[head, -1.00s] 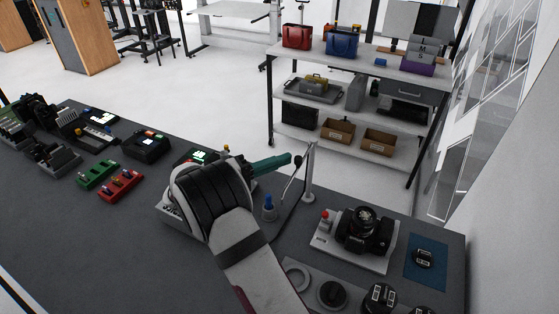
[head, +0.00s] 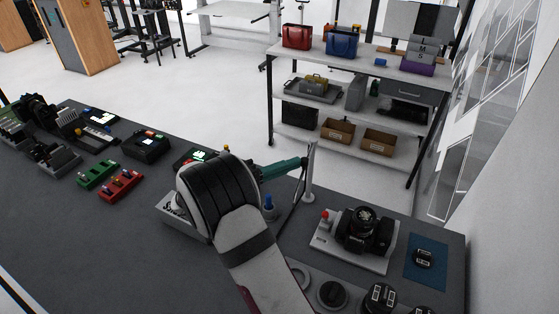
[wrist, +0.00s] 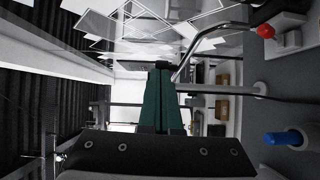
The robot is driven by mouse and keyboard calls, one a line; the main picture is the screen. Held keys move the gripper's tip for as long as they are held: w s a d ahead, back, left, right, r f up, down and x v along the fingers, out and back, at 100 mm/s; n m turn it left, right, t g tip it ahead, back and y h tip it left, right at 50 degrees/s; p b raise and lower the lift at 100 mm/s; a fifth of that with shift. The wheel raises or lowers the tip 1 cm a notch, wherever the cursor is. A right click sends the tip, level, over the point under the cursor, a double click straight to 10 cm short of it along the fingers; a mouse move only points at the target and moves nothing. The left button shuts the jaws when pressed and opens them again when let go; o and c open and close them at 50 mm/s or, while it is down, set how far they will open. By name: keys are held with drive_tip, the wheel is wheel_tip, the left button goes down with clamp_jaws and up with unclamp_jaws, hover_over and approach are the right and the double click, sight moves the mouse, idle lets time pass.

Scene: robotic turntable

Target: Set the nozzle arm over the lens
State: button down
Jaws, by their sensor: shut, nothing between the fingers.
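My gripper (head: 302,161) is shut and empty, its green fingers pointing right. Its tips overlap the upper part of a pale upright post (head: 311,172) beyond the white turntable unit. A thin nozzle arm (head: 300,186) hangs beside this post. In the wrist view the nozzle arm shows as a bent silver tube (wrist: 207,44), its near end beside or against the tips of my gripper (wrist: 161,66); contact is unclear. The lens (head: 364,214) faces up on a black camera (head: 378,238), on a white base to the right. The nozzle arm is not over this lens.
A red button (head: 325,215) is on the camera's base; a blue knob (head: 268,203) stands near the post. A blue mat (head: 437,262) lies to the right. Round parts, including a dark disc (head: 333,294), lie in front. The bench's left front is clear.

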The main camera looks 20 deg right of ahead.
drive_tip(key=s+d, duration=0.4)
drive_tip(key=d, duration=0.6)
drive_tip(key=shift+s+d, duration=0.15)
drive_tip(key=shift+s, duration=0.2)
idle(1.0)
drive_tip(key=s+a, duration=0.7)
drive_tip(key=a, duration=0.3)
drive_tip(key=shift+s+a+r, duration=0.2)
drive_tip(key=shift+s+a, duration=0.15)
